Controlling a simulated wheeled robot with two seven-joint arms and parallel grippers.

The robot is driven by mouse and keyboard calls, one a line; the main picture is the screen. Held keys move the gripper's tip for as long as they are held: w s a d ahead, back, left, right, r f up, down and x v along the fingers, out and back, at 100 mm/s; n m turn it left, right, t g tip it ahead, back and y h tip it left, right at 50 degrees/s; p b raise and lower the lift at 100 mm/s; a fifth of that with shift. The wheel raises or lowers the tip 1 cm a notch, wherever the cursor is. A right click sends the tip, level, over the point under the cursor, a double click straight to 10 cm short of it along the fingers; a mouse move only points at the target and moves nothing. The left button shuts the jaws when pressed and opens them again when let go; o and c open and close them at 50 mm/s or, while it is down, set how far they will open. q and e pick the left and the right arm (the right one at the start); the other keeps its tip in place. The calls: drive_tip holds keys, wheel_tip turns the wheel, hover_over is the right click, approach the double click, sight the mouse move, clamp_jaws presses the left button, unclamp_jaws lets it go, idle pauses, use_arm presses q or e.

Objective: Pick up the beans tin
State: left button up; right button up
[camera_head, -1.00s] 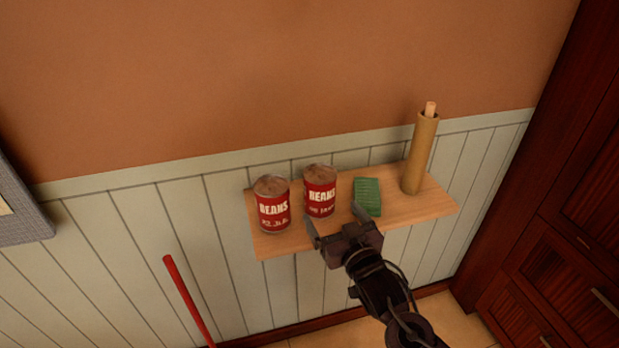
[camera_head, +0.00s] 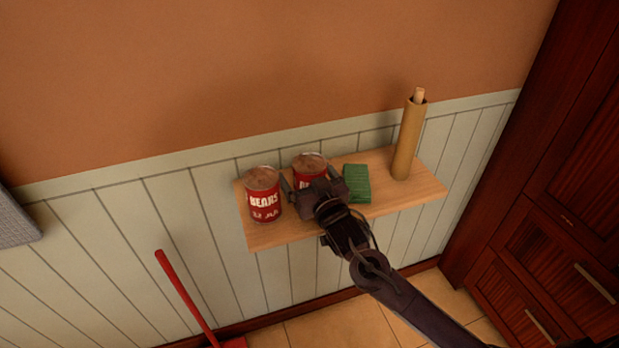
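Two red beans tins stand upright on a wooden wall shelf (camera_head: 412,197). The left beans tin (camera_head: 265,197) is fully in view. The right beans tin (camera_head: 311,162) is partly hidden behind my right gripper (camera_head: 309,180), whose arm comes in from the lower right. The gripper is open, with one finger at the right tin's left side, in the gap between the tins, and the other at its right side. Whether the fingers touch the tin cannot be told. My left gripper is not in view.
A green sponge-like block (camera_head: 357,183) lies on the shelf just right of the gripper. A brown cardboard tube (camera_head: 409,140) stands at the shelf's right end. A red-handled tool (camera_head: 187,297) stands below left. Dark wooden cabinets (camera_head: 545,240) are at the right.

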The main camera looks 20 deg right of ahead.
drive_tip(key=c, duration=1.2)
drive_tip(key=shift+r, duration=0.1)
drive_tip(key=shift+c, duration=1)
drive_tip(key=shift+s+r, duration=0.1)
